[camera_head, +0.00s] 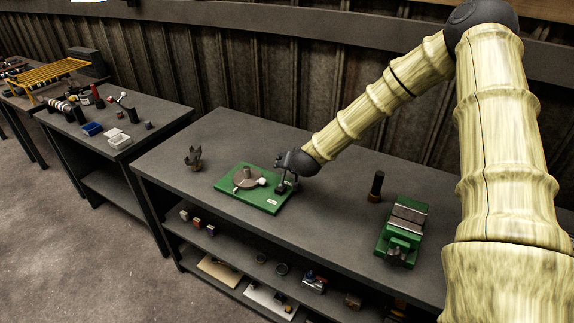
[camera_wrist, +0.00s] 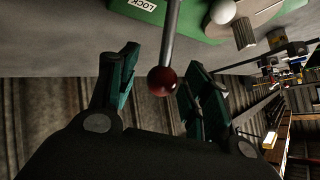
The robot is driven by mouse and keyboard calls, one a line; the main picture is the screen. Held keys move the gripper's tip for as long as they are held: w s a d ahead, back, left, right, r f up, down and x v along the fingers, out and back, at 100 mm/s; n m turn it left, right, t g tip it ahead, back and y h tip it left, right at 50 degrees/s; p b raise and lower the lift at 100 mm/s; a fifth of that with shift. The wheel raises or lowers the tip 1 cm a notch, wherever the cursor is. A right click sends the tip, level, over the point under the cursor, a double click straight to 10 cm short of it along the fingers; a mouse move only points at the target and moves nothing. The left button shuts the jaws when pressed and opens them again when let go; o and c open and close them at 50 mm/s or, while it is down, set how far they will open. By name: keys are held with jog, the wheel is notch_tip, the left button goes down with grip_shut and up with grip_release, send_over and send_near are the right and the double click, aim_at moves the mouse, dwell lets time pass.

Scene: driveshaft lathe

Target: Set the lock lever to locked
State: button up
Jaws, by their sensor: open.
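The lock lever is a thin metal rod with a dark red ball knob (camera_wrist: 162,81), seen in the wrist view between the open fingers of my gripper (camera_wrist: 160,88). The fingers stand on either side of the knob, with no clear contact. The lever rises from a green base plate (camera_head: 228,185), which carries a white label reading LOCK (camera_wrist: 142,5) and a grey round fixture (camera_head: 249,179). In the head view my gripper (camera_head: 287,180) is at the plate's right side and hides most of the lever.
The plate lies on a dark workbench (camera_head: 330,215). A green vise (camera_head: 403,232) and a dark upright cylinder (camera_head: 376,186) stand to the right. A small pronged part (camera_head: 193,157) stands to the left. A corrugated wall is behind the bench. Bare benchtop lies between plate and vise.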

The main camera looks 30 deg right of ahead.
jog(key=v, duration=1.1)
jog(key=shift+s, duration=0.15)
jog(key=shift+d, duration=0.1)
